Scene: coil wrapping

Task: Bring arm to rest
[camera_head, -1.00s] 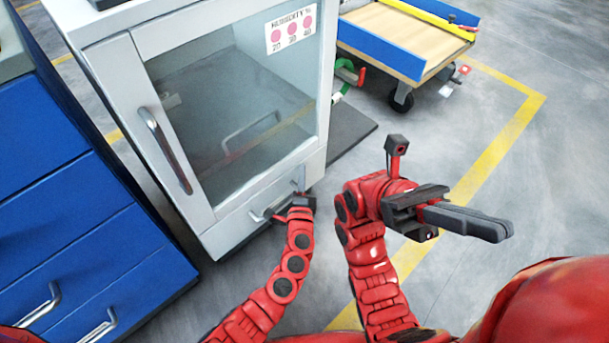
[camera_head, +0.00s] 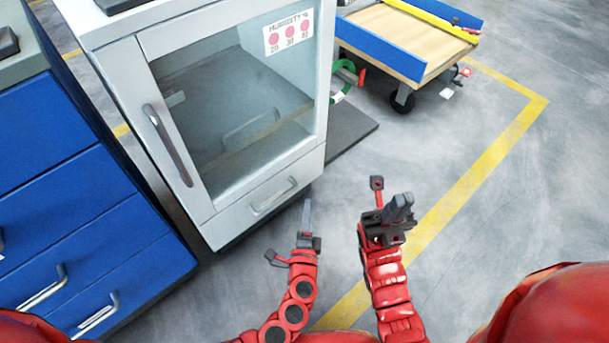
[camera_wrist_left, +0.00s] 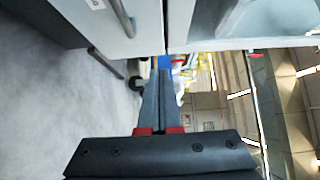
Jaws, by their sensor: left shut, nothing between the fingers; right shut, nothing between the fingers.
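My left gripper (camera_head: 307,216) is in front of the grey cabinet's lower drawer in the head view, its fingers pointing up the picture, shut and empty. In the left wrist view its two fingers (camera_wrist_left: 157,95) lie together with nothing between them. My right gripper (camera_head: 402,206) is to the right of it, above the open floor, shut and empty, its dark fingers pointing up and towards the camera. The two grippers are apart from each other. Neither looks to be touching the cabinet in the head view.
The grey cabinet (camera_head: 205,205) has a closed glass door and a closed lower drawer with a handle (camera_head: 273,200). A blue drawer unit (camera_head: 60,215) stands at left. A cart (camera_head: 407,42) stands at the back right. The floor at right is clear, with a yellow line (camera_head: 480,160).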

